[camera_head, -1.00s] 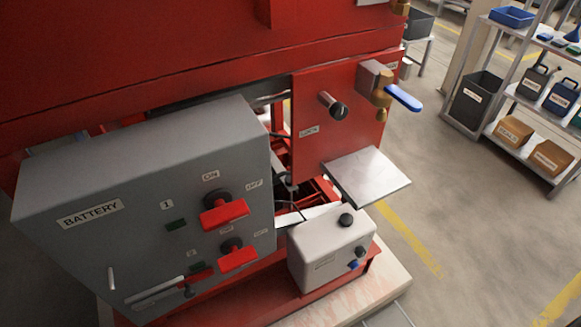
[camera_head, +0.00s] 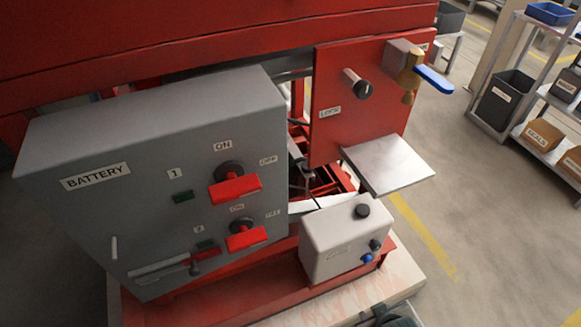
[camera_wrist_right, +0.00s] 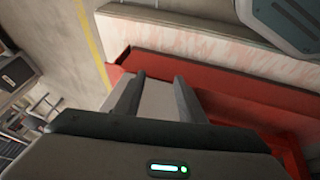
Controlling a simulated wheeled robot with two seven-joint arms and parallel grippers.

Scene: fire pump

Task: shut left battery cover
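A grey box labelled BATTERY (camera_head: 90,205) fills the left of the head view. Its front carries two red switch handles (camera_head: 235,187), a small lever and a thin pale handle. I cannot make out a separate left battery cover, or whether one stands open. My right gripper shows in the wrist view (camera_wrist_right: 158,78), with its two fingers apart and nothing clearly held between them. A pale grey surface lies behind the fingers; I cannot tell if they touch it. In the head view only a dark part of my right arm shows at the bottom edge. My left gripper is not visible.
Right of the grey box stand a white box (camera_head: 335,245) with dark and blue knobs, a flat metal plate (camera_head: 390,165) and a red panel (camera_head: 335,130) with a blue-handled valve (camera_head: 434,80). Shelves with bins (camera_head: 505,97) are at the upper right. Floor at the right is clear.

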